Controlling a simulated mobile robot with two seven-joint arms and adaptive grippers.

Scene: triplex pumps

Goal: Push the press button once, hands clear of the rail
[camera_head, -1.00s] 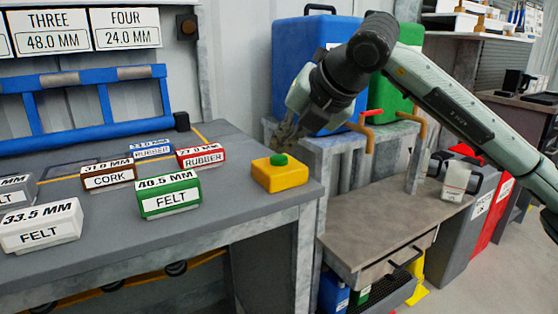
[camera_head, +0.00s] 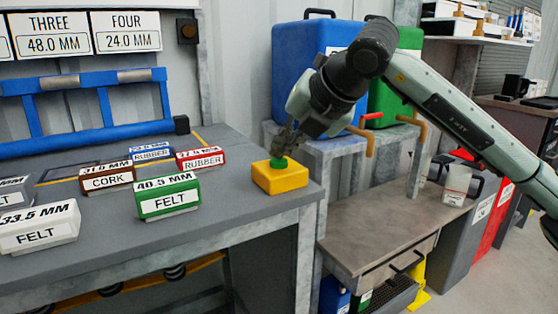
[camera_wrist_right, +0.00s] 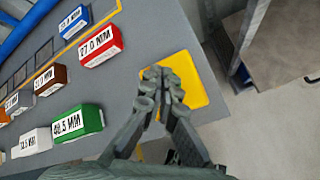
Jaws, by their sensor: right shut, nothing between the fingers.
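The press button is a yellow box (camera_head: 281,178) with a green cap (camera_head: 279,163), at the right end of the grey workbench. My right gripper (camera_head: 284,150) is shut and empty, its fingertips right at the green cap; I cannot tell whether they touch it or press it down. The blue rail (camera_head: 80,77) stands at the back left of the bench, well apart from my right gripper. My left gripper is not in view.
Labelled blocks stand left of the button: a green one (camera_head: 168,196), a red one (camera_head: 201,158), a brown one (camera_head: 106,177), a white one (camera_head: 40,229) and a blue one (camera_head: 151,152). A blue container (camera_head: 305,65) stands behind the arm. A lower side table (camera_head: 390,225) is at right.

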